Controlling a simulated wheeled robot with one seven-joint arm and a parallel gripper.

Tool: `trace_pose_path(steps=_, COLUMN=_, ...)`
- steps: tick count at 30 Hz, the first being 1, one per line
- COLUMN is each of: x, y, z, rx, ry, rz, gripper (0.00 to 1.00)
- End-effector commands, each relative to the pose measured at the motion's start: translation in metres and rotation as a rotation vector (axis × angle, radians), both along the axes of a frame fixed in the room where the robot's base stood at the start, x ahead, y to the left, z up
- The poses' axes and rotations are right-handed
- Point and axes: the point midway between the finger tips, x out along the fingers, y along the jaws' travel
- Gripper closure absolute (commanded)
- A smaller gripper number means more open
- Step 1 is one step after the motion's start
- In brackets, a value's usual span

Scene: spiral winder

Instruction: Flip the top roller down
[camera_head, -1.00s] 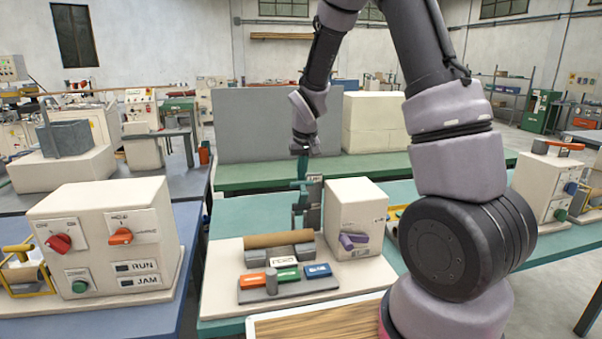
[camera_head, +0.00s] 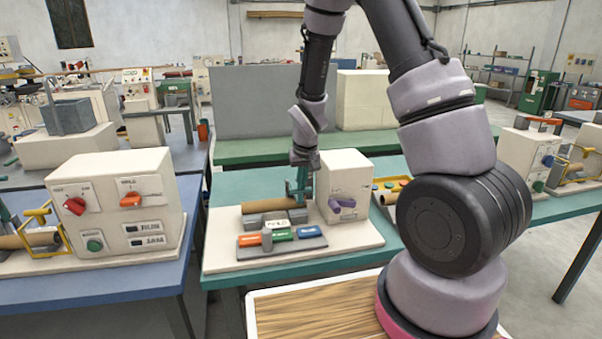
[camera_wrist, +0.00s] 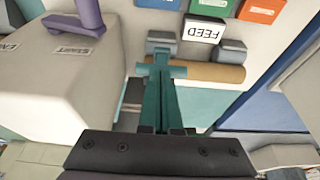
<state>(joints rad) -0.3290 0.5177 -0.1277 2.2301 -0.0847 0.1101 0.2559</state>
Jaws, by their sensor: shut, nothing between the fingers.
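The winder's base (camera_head: 355,240) carries a tan cardboard tube (camera_head: 262,206), which also shows in the wrist view (camera_wrist: 215,73). My gripper (camera_head: 300,187) is low over the right end of this tube, next to the cream box (camera_head: 345,170). In the wrist view its teal fingers (camera_wrist: 160,80) are together and reach down to the tube's end. A teal crosspiece (camera_wrist: 180,72) shows at their tips; I cannot tell if it belongs to the fingers or the roller. The top roller is not clearly distinguishable; my gripper covers much of that area.
Orange, green and blue buttons (camera_head: 282,234) sit in front of the tube. A purple lever (camera_head: 342,204) is on the cream box. A wood-topped tray (camera_head: 320,312) is in front. A red-knobbed control box (camera_head: 120,205) stands on the left table.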

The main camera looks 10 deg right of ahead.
Motion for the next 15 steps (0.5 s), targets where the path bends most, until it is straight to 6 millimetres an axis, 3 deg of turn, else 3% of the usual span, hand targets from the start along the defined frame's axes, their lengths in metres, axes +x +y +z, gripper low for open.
trace_pose_path(steps=9, x=-0.005, y=0.000, z=-0.022, rx=-0.002, ry=0.011, rz=0.000, gripper=1.00)
trace_pose_path(steps=15, x=-0.006, y=0.000, z=-0.026, rx=-0.002, ry=0.016, rz=-0.002, gripper=1.00)
